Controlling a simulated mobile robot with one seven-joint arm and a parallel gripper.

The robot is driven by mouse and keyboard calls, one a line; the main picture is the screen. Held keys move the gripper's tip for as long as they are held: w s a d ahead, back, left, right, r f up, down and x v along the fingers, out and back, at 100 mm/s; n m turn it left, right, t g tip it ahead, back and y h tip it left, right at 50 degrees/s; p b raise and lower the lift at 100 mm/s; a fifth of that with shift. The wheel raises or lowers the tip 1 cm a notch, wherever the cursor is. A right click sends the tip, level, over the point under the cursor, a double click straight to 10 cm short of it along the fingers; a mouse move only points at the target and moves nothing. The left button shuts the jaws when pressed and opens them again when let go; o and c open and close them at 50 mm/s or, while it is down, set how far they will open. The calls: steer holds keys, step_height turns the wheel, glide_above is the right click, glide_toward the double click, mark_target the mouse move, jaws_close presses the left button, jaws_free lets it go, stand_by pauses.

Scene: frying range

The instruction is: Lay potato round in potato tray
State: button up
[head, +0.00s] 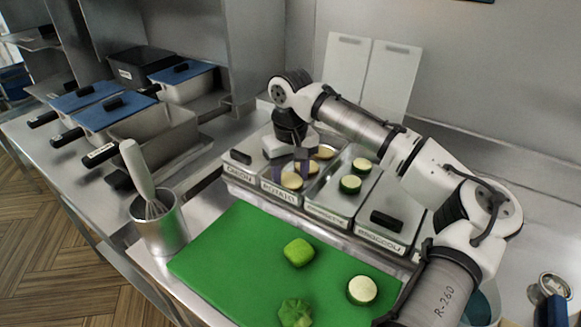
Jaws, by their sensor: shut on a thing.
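The potato tray (281,191) is the metal insert labelled POTATO, second from the left in the row of inserts. My gripper (291,174) points down into it, with its two fingers on either side of a pale potato round (291,181). The gripper is shut on this round, low over the front part of the tray; whether the round touches the tray floor cannot be told. Another potato round (323,152) lies further back in the tray, and one more (313,168) shows just right of the fingers. My gripper's body hides part of the tray.
An onion insert (238,175) adjoins on the left. On the right is an insert with courgette rounds (350,184), then a lidded broccoli insert (384,222). The green board (235,255) in front holds vegetable pieces. A whisk (140,172) stands in a metal pot (160,225).

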steer(key=shift+f, duration=0.2)
steer(key=o, duration=0.9)
steer(key=shift+d, duration=0.1)
steer(key=shift+c, duration=0.2)
steer(key=shift+s+a, duration=0.1)
steer(key=shift+a, duration=0.1)
